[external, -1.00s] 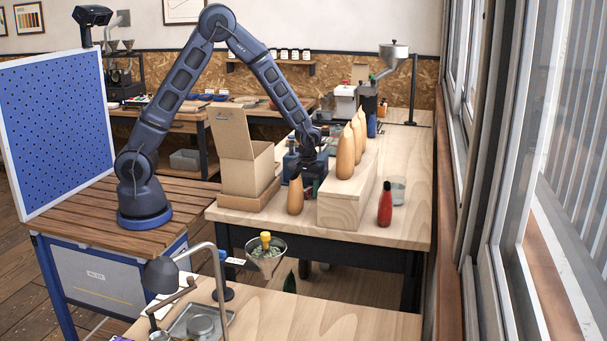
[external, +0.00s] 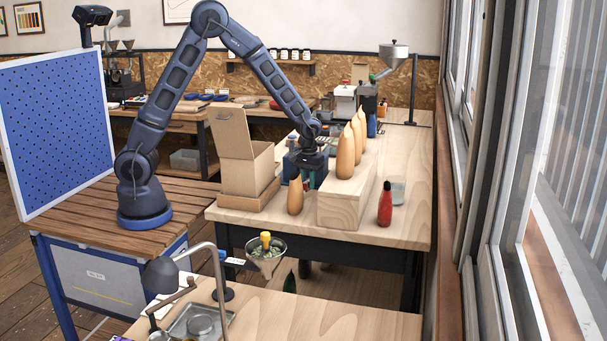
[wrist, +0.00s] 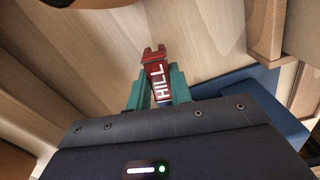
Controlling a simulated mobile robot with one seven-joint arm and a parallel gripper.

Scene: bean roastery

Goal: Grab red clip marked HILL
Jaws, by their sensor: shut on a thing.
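The red clip marked HILL (wrist: 160,84) is upright between the teal fingers of my gripper (wrist: 157,92) in the wrist view, its white lettering facing the camera. The fingers are shut on it, one on each side, and its notched top sticks out past them. In the external view my gripper (external: 307,182) points down over the light wooden table, between the cardboard box and the wooden block. The clip is too small there to make out clearly.
An open cardboard box (external: 247,170) stands left of my gripper. A tan bottle (external: 295,195) stands just in front. A wooden block (external: 345,205) with several tan bottles is on the right. A red bottle (external: 385,206) and a glass (external: 398,188) stand beyond it.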

